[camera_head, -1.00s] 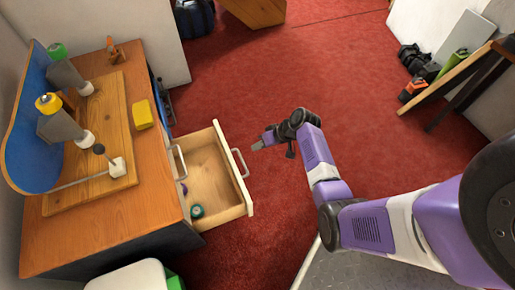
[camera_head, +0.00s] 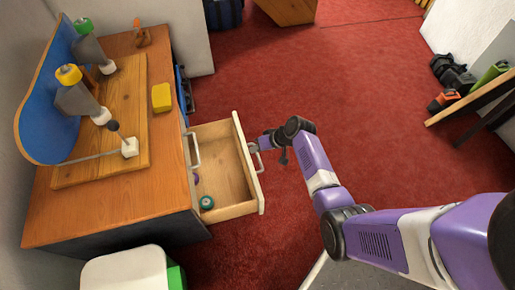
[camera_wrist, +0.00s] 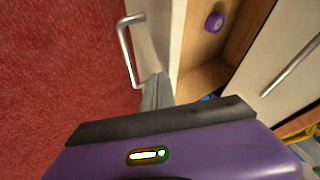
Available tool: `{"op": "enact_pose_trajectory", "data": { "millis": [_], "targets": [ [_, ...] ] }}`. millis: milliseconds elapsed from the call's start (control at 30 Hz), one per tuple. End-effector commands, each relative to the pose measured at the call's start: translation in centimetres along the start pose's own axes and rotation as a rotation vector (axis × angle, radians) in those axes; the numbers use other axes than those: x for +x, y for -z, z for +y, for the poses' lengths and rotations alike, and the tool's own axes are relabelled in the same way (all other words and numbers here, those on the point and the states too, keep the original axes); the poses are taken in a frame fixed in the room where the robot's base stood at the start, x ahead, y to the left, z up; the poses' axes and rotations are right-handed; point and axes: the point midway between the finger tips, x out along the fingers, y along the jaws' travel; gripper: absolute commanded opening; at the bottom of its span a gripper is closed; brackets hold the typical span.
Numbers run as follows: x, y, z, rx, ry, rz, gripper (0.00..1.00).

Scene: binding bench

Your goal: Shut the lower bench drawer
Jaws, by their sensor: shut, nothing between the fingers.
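The lower bench drawer (camera_head: 249,175) stands pulled out from the bench, its pale front and metal handle facing my arm. In the wrist view its front (camera_wrist: 154,38) and handle (camera_wrist: 127,50) are close to my fingers. My gripper (camera_head: 254,148) is shut and empty, with its tips at the drawer front beside the handle. The fingers also show in the wrist view (camera_wrist: 157,92); I cannot tell whether they touch the front. Inside the drawer lie a teal roll (camera_head: 207,202) and a purple roll (camera_head: 197,180), the purple one also in the wrist view (camera_wrist: 214,22).
The upper drawer, with its handle (camera_head: 194,152), is closed above. On the wooden bench top (camera_head: 165,160) are a yellow block (camera_head: 161,97) and a blue curved panel (camera_head: 45,120). A white-topped bin (camera_head: 125,270) stands in front. Red carpet (camera_head: 330,90) lies clear to the right.

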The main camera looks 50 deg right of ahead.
Motion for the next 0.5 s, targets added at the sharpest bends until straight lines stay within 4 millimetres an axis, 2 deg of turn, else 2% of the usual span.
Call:
{"op": "enact_pose_trajectory", "data": {
  "millis": [267,500],
  "targets": [
    [0.4,0.0,-0.9,-0.001,0.002,-0.002,0.00],
    [2.3,0.0,-4.7,-0.005,0.004,-0.003,0.00]
  ]
}}
